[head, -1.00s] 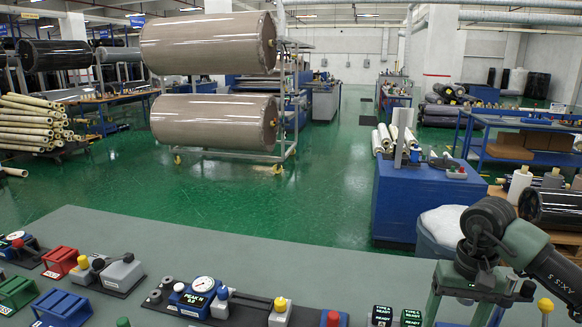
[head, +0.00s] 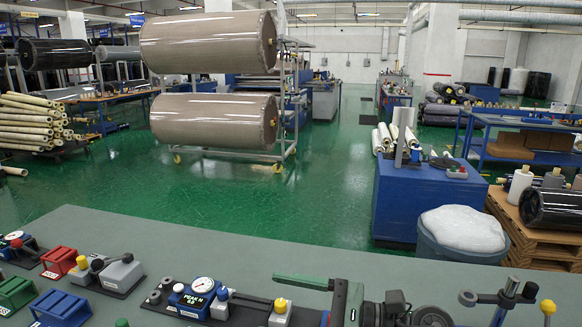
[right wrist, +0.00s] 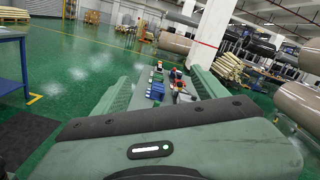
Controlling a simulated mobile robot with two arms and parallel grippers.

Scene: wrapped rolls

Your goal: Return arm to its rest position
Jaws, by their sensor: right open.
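My right gripper (head: 305,284) is at the bottom of the head view, over the front of the grey bench (head: 225,243). One green finger points left; the other is not clearly visible there. In the right wrist view, the gripper (right wrist: 160,82) shows two green fingers apart with nothing held between them. My right arm's dark links run along the bottom edge to the right, beside the bench's right part. My left gripper is not in view.
A gauge unit (head: 192,298), a grey fixture (head: 121,272) and red (head: 60,262), green (head: 15,293) and blue (head: 61,307) holders stand on the bench. A bin with a white bag (head: 462,232) and a blue cabinet (head: 418,200) stand beyond. Green floor is open behind.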

